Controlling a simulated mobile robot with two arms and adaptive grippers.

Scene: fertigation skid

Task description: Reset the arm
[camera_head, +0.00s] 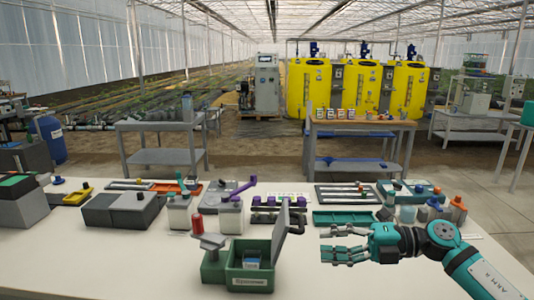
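My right arm comes in from the right edge. Its teal and black gripper (326,243) is above the front right of the white table (330,283). The fingers point left and stand apart with a gap between them. Nothing shows between them. A green case (249,280) with a raised grey lid stands to the left of the gripper, apart from it. My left gripper and arm do not show.
White bottles (231,215), a red cylinder (197,225), grey boxes (122,211) and a green tray (345,218) stand farther back. Small bottles (457,210) stand behind my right arm. The table's front right is mostly clear. Yellow tanks (308,90) stand in the background.

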